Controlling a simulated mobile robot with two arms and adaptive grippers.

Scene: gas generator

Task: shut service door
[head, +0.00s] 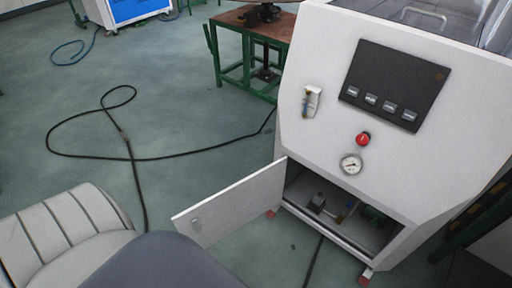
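The white service door (238,205) stands open, swung out to the left from the lower front of the white generator cabinet (420,150). A small latch shows near the door's free end. The opening behind it (345,212) is uncovered, and small parts such as a grey block and a pipe fitting show inside. Neither of my grippers is in the head view. A pale ribbed shape and a dark rounded shape at the lower left look like parts of my own arm and body.
A black cable (130,158) loops across the green floor left of the cabinet. A green-legged workbench (250,55) stands behind. The cabinet front carries a dark panel (395,84), a red button (363,139) and a gauge (351,164). The floor to the left is mostly clear.

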